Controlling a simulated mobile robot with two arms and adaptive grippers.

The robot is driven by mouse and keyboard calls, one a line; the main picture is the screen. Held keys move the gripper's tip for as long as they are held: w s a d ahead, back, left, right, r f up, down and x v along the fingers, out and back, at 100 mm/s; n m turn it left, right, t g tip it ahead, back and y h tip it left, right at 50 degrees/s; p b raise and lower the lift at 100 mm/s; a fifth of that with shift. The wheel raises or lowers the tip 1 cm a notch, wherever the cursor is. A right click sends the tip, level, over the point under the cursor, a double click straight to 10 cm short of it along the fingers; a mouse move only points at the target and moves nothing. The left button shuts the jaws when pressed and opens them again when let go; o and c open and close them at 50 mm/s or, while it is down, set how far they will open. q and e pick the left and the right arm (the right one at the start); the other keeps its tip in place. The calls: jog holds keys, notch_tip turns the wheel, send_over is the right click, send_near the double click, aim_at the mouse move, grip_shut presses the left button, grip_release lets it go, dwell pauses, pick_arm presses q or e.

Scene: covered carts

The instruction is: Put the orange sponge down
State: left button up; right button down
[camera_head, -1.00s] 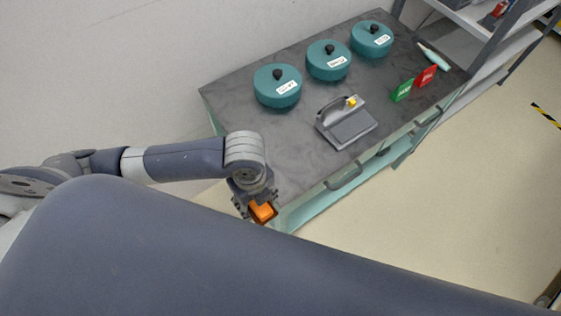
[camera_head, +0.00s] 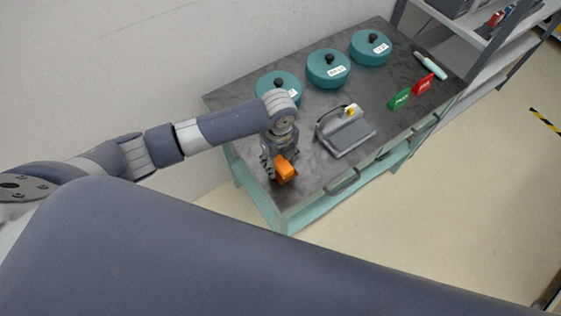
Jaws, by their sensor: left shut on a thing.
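The orange sponge (camera_head: 286,170) is at the near left part of the cart's dark grey top (camera_head: 308,182). My left gripper (camera_head: 280,168) is shut on it, with the arm reaching in from the left. The sponge shows over the cart top, near its front left corner; I cannot tell whether it touches the surface. Part of the sponge is hidden by the gripper's fingers. My right gripper is not in view.
Three teal lidded pots (camera_head: 328,68) stand along the back; my arm partly covers the left one. A grey device with a handle (camera_head: 345,132) stands right of the gripper. Green (camera_head: 400,99) and red (camera_head: 423,84) signs and a pale bottle (camera_head: 432,66) are farther right. Shelves (camera_head: 480,45) stand beyond.

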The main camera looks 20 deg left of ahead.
aim_at(281, 164)
pick_arm(q)
jog(key=shift+w, duration=0.4)
notch_tip(281, 164, down, 3)
jog(key=shift+f+p, duration=0.1)
jog(key=shift+p, duration=0.6)
jog(key=shift+f, duration=0.2)
jog(key=shift+f, duration=0.15)
jog(key=o, duration=1)
jog(key=shift+c, duration=0.2)
